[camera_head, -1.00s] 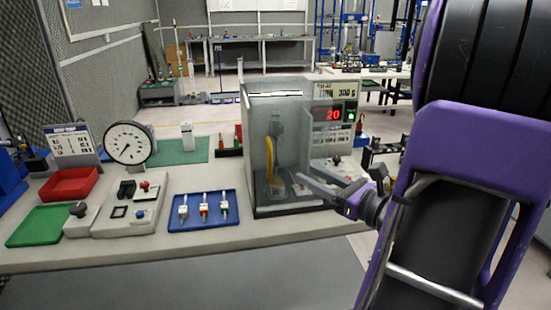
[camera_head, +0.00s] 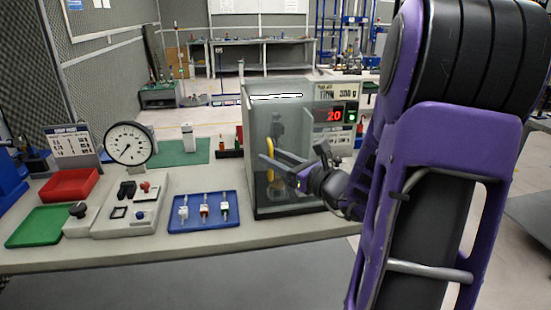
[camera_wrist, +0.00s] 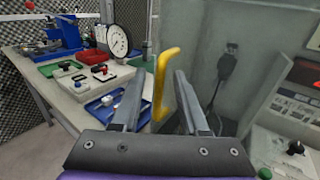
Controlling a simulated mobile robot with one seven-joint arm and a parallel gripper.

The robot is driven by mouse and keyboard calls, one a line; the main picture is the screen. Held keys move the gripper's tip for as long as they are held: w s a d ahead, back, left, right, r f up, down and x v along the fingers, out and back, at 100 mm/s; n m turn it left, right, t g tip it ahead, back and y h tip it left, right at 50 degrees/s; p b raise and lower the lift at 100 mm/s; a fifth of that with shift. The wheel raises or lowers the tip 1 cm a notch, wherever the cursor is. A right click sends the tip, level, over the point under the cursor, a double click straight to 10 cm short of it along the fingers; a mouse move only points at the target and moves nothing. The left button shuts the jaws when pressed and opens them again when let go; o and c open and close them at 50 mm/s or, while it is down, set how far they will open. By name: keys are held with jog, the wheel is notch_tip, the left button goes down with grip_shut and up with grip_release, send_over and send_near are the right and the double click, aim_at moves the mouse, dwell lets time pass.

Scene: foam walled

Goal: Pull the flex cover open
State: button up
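The flex cover (camera_head: 290,115) is a clear, greyish box-like guard on the bench, standing shut in front of the test machine. Its yellow handle (camera_wrist: 159,85) is an upright bar on the front panel. It also shows partly in the head view (camera_head: 270,176). My gripper (camera_wrist: 159,74) is open, and the handle appears between its two fingers in the wrist view. I cannot tell whether either finger touches it. In the head view my gripper (camera_head: 267,158) is right at the handle and hides part of it.
A red display panel (camera_head: 334,115) stands right of the cover. A blue tray (camera_head: 203,226) with several small parts, a control box (camera_head: 130,215), a dial gauge (camera_head: 128,143), and red and green trays lie to the left. The bench front between blue tray and cover is clear.

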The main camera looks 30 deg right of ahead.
grip_shut()
dwell(1.3)
